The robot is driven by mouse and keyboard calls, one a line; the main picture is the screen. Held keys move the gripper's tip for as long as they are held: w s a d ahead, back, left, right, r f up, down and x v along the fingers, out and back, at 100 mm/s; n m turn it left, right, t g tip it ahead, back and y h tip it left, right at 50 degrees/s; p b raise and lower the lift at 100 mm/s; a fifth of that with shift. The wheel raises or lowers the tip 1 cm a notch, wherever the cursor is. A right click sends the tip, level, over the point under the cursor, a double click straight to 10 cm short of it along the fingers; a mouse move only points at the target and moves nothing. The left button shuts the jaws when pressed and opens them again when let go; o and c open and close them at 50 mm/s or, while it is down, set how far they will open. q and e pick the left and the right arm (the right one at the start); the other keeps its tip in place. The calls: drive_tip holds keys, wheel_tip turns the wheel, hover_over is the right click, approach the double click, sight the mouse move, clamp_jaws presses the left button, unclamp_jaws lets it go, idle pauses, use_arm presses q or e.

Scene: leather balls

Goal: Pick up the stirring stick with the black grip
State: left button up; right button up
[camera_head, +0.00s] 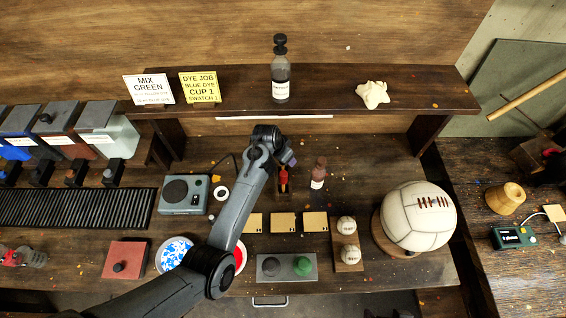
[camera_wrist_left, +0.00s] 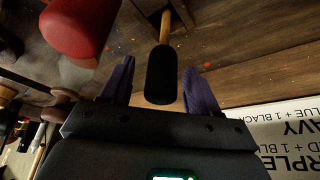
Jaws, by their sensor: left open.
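The stirring stick shows in the left wrist view as a black grip (camera_wrist_left: 161,77) on a thin wooden shaft (camera_wrist_left: 165,26). My left gripper (camera_wrist_left: 159,64) is open, with its two purple fingers on either side of the black grip. Gaps show between the grip and both fingers. In the head view my left gripper (camera_head: 288,158) is below the shelf, near a red-handled tool (camera_head: 283,178) in a dark holder. The black grip cannot be made out there. My right gripper is not in view.
A large red rounded handle (camera_wrist_left: 82,24) is close to my left finger in the wrist view. A brown bottle (camera_head: 318,174) stands right of the gripper. The shelf (camera_head: 330,99) overhangs behind it. A white stitched ball (camera_head: 418,217) sits at the right.

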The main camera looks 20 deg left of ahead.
use_arm(q)
drive_tip(key=shift+c, duration=0.4)
drive_tip(key=c, duration=1)
drive_tip(key=shift+r, duration=0.1)
